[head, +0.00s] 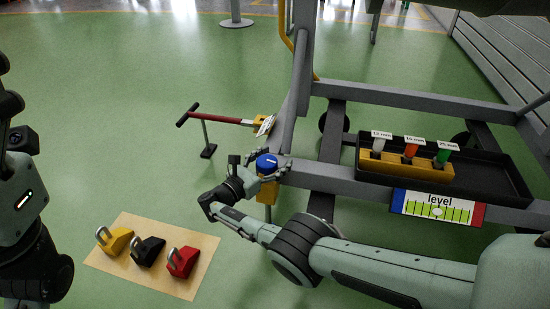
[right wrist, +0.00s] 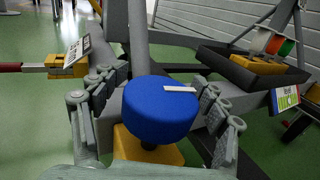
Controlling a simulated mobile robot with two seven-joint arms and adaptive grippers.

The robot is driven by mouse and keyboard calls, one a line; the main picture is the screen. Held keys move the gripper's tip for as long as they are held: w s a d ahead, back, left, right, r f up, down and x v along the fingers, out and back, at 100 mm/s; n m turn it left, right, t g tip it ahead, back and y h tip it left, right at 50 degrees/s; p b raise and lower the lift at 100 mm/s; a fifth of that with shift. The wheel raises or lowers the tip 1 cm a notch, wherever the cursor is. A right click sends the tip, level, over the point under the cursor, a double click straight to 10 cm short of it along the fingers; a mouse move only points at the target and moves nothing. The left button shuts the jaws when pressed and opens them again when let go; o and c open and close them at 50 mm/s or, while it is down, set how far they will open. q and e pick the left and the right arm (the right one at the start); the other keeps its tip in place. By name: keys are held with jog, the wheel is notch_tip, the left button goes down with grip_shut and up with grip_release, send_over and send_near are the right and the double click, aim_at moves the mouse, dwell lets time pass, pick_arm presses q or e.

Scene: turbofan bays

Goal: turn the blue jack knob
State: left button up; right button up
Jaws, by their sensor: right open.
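The blue jack knob (head: 266,162) sits on top of a yellow jack body (head: 268,190) at the corner of the grey frame. It is round with a white mark on its top. In the right wrist view the knob (right wrist: 160,108) fills the middle, with its white mark pointing right. My right gripper (head: 262,172) is open, with its fingers on either side of the knob. In the right wrist view the fingers (right wrist: 158,100) stand left and right of the knob; whether they touch it I cannot tell. My left arm shows at the left edge of the head view, its fingers out of view.
A black tray (head: 500,185) on the grey frame (head: 400,97) holds a yellow block with labelled pieces. A level scale (head: 437,208) hangs below it. A red-handled bar (head: 220,117) reaches left of the frame. Yellow, black and red chocks lie on a board (head: 130,260). Green floor is open at left.

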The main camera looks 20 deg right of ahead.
aim_at(260, 170)
jog(key=v, duration=1.2)
jog(key=shift+d, duration=0.15)
